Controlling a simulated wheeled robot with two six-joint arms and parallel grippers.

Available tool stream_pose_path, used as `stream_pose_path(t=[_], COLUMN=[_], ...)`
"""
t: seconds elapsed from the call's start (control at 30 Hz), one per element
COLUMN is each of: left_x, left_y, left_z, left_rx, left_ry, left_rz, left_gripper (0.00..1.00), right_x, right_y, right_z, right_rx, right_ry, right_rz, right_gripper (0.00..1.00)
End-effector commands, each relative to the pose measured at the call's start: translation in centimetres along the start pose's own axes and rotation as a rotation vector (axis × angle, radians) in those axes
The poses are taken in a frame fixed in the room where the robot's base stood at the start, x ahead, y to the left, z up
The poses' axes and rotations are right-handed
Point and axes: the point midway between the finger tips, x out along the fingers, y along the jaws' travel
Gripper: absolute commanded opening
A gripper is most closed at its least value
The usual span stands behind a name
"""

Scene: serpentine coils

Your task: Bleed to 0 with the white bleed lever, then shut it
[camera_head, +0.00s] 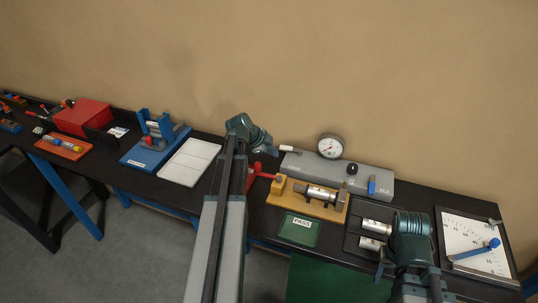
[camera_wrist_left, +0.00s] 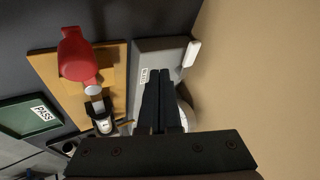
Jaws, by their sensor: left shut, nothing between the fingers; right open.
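The white bleed lever (camera_head: 288,149) sticks out at the left end of the grey box (camera_head: 318,167). It also shows in the left wrist view (camera_wrist_left: 191,53). A round white gauge (camera_head: 330,146) stands on the box; its reading is too small to make out. My left gripper (camera_head: 272,152) is shut and empty beside the lever. In the left wrist view its black fingers (camera_wrist_left: 160,74) lie over the grey box, apart from the lever, and partly hide the gauge. My right gripper (camera_head: 381,260) is open, low at the right by the metal cylinders.
A black knob (camera_head: 352,169) and a blue lever (camera_head: 371,186) sit on the box. In front are a yellow fixture (camera_head: 285,194) with a red handle (camera_head: 260,173) and a green PASS tray (camera_head: 299,229). Metal cylinders (camera_head: 377,225) and a scale board (camera_head: 465,240) are at right.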

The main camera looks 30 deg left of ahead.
Motion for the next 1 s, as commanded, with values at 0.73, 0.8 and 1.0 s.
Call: stream_pose_path(t=[0.73,0.8,1.0], left_x=[6.3,6.3,6.8], left_y=[-3.6,-3.5,-4.6], left_z=[0.0,0.0,0.2], left_rx=[-0.001,-0.001,-0.001], left_ry=[0.0,0.0,0.0], left_rz=[0.0,-0.001,-0.001], left_gripper=[0.0,0.0,0.0], right_x=[3.5,3.5,3.6], right_y=[-0.3,-0.3,-0.3], right_z=[-0.2,-0.2,-0.2], right_rx=[0.002,0.002,0.002], right_ry=[0.0,0.0,0.0], right_rz=[0.0,0.0,0.0], right_gripper=[0.5,0.5,0.5])
